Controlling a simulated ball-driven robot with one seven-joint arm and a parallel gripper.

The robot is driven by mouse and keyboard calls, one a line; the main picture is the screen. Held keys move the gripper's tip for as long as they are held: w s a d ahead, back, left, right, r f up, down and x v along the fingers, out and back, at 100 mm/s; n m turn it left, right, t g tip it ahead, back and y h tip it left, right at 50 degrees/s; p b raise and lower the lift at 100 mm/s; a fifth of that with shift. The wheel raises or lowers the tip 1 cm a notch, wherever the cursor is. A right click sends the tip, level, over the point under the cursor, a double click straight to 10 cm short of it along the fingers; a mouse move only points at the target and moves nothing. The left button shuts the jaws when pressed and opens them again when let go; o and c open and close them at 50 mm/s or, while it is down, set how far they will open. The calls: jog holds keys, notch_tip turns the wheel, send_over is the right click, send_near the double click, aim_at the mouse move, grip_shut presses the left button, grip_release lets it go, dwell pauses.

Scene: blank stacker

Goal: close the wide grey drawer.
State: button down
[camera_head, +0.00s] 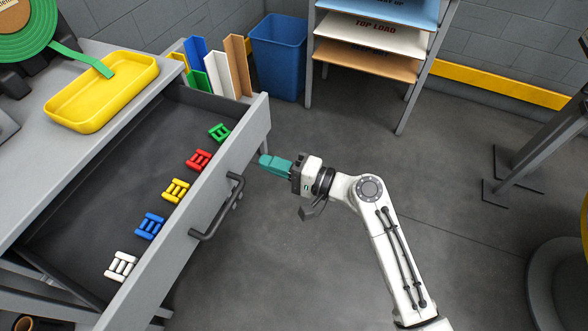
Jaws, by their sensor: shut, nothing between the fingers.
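The wide grey drawer (180,241) is pulled out from under the grey worktop at the left. Its black bar handle (219,207) is on the front panel. Inside lie small white (121,266), blue (150,226), yellow (175,190), red (199,160) and green (219,132) pieces in a row. My gripper (264,163), with teal fingers, is shut and empty. It is in front of the drawer's far end, beyond the handle, pointing at the front panel. Whether the fingertips touch the panel I cannot tell.
A yellow tray (101,93) sits on the worktop beside a green reel (25,28). Coloured upright profiles (217,68) and a blue bin (279,55) stand behind the drawer. A shelf rack (374,36) is at the back.

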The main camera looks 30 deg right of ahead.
aim_at(178, 138)
jog(key=shift+x, duration=2.15)
jog(key=shift+a, duration=0.1)
jog(key=shift+w+a, duration=0.15)
jog(key=shift+w, duration=0.05)
jog(key=b+x, duration=0.5)
jog(key=x, duration=1.7)
jog(key=shift+a+f+b, duration=0.1)
jog(key=shift+f+b, duration=0.05)
jog(key=shift+b, duration=0.15)
jog(key=shift+w+a, duration=0.25)
jog(key=shift+w, duration=0.2)
jog(key=shift+r, duration=0.25)
jog(key=shift+r, duration=0.1)
